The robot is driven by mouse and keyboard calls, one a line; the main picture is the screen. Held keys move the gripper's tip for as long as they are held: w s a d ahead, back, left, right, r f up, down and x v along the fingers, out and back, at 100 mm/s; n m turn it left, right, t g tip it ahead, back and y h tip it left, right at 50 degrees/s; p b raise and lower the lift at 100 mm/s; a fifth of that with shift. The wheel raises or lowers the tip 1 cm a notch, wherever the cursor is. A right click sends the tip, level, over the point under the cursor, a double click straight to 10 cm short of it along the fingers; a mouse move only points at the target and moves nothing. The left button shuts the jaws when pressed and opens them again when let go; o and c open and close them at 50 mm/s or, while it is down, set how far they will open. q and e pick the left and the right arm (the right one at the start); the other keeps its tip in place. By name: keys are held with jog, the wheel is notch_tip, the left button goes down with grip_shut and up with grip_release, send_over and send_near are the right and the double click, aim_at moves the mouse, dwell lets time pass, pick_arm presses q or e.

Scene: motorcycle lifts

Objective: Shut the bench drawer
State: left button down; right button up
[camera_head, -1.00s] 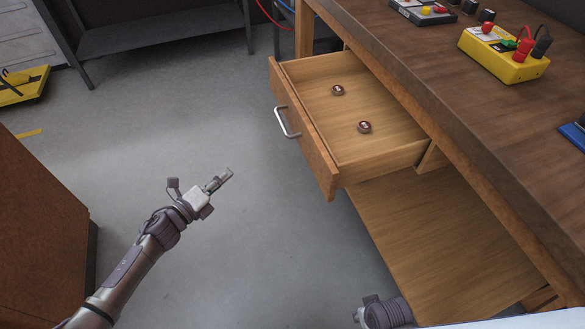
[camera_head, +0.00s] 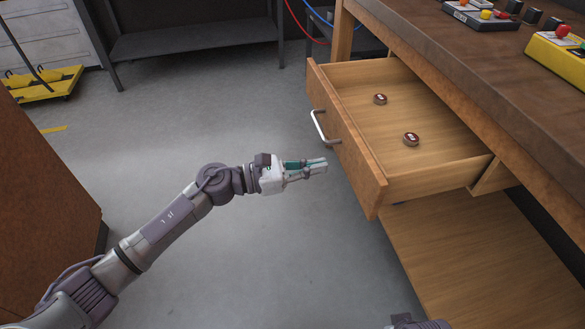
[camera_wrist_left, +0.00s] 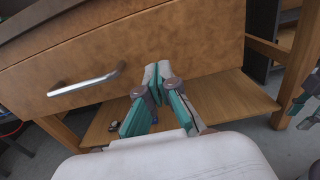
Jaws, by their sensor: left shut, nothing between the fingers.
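The bench drawer (camera_head: 349,135) stands pulled out of the wooden workbench (camera_head: 455,65), with a silver bar handle (camera_head: 319,127) on its front. Two small dark round items (camera_head: 380,99) and (camera_head: 411,139) lie inside it. My left gripper (camera_head: 326,164) is shut and empty, just short of the drawer front and a little to the near side of the handle. In the left wrist view, the shut fingers (camera_wrist_left: 157,68) point at the drawer front (camera_wrist_left: 190,45), with the handle (camera_wrist_left: 87,81) to their left. Contact with the front cannot be made out.
A lower wooden shelf (camera_head: 460,260) sits under the drawer. A brown cabinet (camera_head: 45,185) stands at the left. A grey metal bench (camera_head: 195,45) and a yellow item (camera_head: 45,84) are at the back. The grey floor between is clear.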

aim_at(350, 160)
pick_arm(q)
jog(key=x, duration=0.5)
jog(key=shift+w+d, duration=0.1)
pick_arm(e)
jog(key=shift+f, duration=0.4)
pick_arm(q)
jog(key=shift+d, duration=0.2)
